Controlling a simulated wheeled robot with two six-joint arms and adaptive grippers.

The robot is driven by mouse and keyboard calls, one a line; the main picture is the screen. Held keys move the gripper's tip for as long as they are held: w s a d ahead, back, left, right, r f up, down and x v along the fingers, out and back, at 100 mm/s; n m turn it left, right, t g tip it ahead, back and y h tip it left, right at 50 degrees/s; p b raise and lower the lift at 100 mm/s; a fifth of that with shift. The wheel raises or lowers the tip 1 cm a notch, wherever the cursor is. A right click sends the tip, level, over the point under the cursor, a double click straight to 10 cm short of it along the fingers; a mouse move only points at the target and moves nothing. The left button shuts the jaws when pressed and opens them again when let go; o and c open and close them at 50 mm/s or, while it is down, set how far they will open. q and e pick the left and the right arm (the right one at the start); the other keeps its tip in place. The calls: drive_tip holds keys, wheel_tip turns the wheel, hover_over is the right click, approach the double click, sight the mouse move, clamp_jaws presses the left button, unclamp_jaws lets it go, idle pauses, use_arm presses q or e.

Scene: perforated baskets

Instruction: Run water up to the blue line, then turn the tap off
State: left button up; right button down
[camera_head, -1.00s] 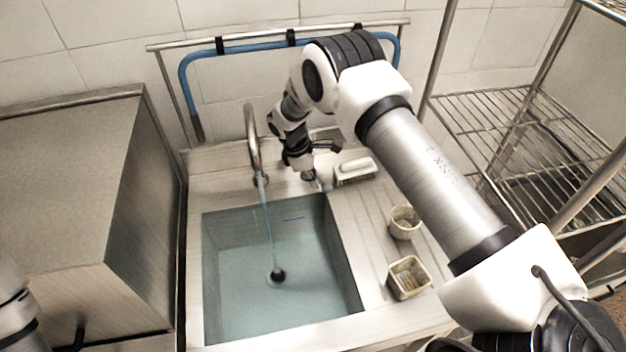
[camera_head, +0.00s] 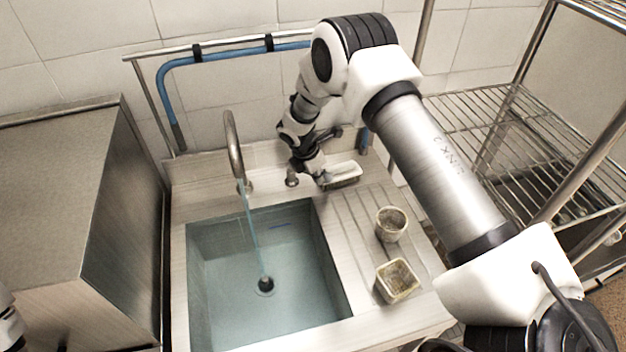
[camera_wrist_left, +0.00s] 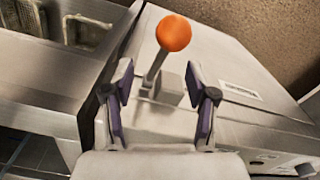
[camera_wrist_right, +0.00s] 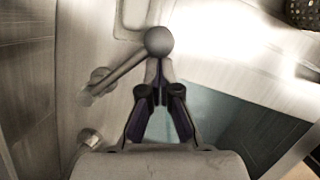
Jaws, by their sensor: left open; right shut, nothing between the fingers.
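The sink basin (camera_head: 335,290) holds clear bluish water. A stream (camera_head: 254,235) runs from the curved tap spout (camera_head: 232,145) into it. The blue line (camera_head: 279,226) shows faintly on the basin's back wall; I cannot tell the water's exact height against it. A round metal fitting (camera_head: 292,180) stands on the rim behind the basin. My right gripper (camera_head: 320,180) is just right of it, shut and empty. In the right wrist view, its fingers (camera_wrist_right: 158,88) point at a grey ball (camera_wrist_right: 159,41) on a lever; contact is unclear. My left gripper (camera_wrist_left: 163,92) is open, away from the sink.
Two small baskets (camera_head: 391,224) (camera_head: 397,281) stand on the drainboard. A steel cabinet (camera_head: 60,190) is left, a wire rack (camera_head: 480,120) right. An orange-ball lever (camera_wrist_left: 173,33) lies beyond my left fingers.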

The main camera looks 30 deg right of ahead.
use_arm(q)
drive_tip(key=shift+f, duration=0.15)
use_arm(e)
drive_tip(key=shift+w+d, duration=0.2)
drive_tip(key=shift+d, duration=0.1)
drive_tip(key=shift+w+d, duration=0.1)
drive_tip(key=shift+d, duration=0.25)
use_arm(q)
wheel_tip(320, 180, up, 8)
drive_tip(key=p, duration=0.7)
drive_tip(key=shift+w+d+f, duration=0.15)
drive_tip(key=shift+d+f, duration=0.1)
use_arm(e)
drive_tip(key=v, duration=1)
idle(4.9)
